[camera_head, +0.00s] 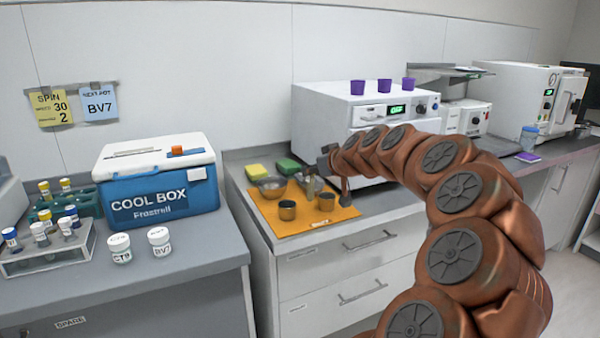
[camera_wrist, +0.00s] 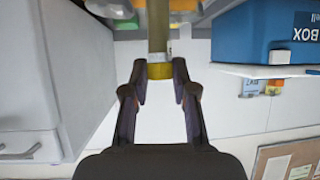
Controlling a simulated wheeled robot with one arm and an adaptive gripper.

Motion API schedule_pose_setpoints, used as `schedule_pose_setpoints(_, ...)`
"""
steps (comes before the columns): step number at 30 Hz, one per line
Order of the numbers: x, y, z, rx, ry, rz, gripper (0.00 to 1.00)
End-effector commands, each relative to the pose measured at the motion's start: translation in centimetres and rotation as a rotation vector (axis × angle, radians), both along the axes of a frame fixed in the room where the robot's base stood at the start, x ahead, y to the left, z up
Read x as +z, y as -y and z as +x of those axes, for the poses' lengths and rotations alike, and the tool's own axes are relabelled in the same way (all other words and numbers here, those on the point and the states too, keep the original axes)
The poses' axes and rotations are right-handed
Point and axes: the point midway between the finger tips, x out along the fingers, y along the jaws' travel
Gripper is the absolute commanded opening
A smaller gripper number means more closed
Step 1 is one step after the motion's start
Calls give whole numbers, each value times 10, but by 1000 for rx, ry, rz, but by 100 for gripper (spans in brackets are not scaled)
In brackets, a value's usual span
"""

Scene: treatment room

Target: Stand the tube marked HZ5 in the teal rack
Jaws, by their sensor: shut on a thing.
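The teal rack (camera_head: 92,204) stands at the back left of the left counter, and yellow-capped tubes (camera_head: 44,187) stand in it. My gripper (camera_head: 322,168) is above the orange mat on the middle counter, far to the right of the rack. In the wrist view my gripper (camera_wrist: 160,78) is shut on a tube with a yellow cap (camera_wrist: 160,71). The tube's body (camera_wrist: 158,30) extends away from the fingers. No marking can be read on it, so I cannot tell whether it is HZ5.
A clear rack (camera_head: 45,262) with several capped tubes stands in front of the teal rack. Two labelled jars (camera_head: 120,249) and a blue cool box (camera_head: 158,190) stand to its right. Metal cups (camera_head: 287,211) and a bowl (camera_head: 271,188) are on the orange mat (camera_head: 290,228).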

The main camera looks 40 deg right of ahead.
Motion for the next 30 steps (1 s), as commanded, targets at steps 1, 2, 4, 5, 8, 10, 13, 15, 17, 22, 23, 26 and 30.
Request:
schedule_pose_setpoints(1,0,3,9,1,-1,-1,0)
schedule_pose_setpoints(2,0,5,14,1,-1,-1,0)
schedule_pose_setpoints(4,-2,10,24,-1,-1,0,0)
schedule_pose_setpoints(5,-3,12,28,0,-1,-1,0)
schedule_pose_setpoints(8,-3,17,43,1,0,0,0)
schedule_pose_setpoints(10,-4,21,53,1,-1,-3,0)
schedule_pose_setpoints(13,-6,26,66,2,0,-1,0)
schedule_pose_setpoints(15,-7,30,73,2,0,-1,0)
schedule_pose_setpoints(17,-7,32,78,1,2,-1,0)
schedule_pose_setpoints(22,-8,35,85,2,1,-1,0)
schedule_pose_setpoints(23,-9,35,85,2,1,-1,0)
schedule_pose_setpoints(26,-15,35,85,2,1,0,0)
schedule_pose_setpoints(30,-34,33,85,4,-2,5,0)
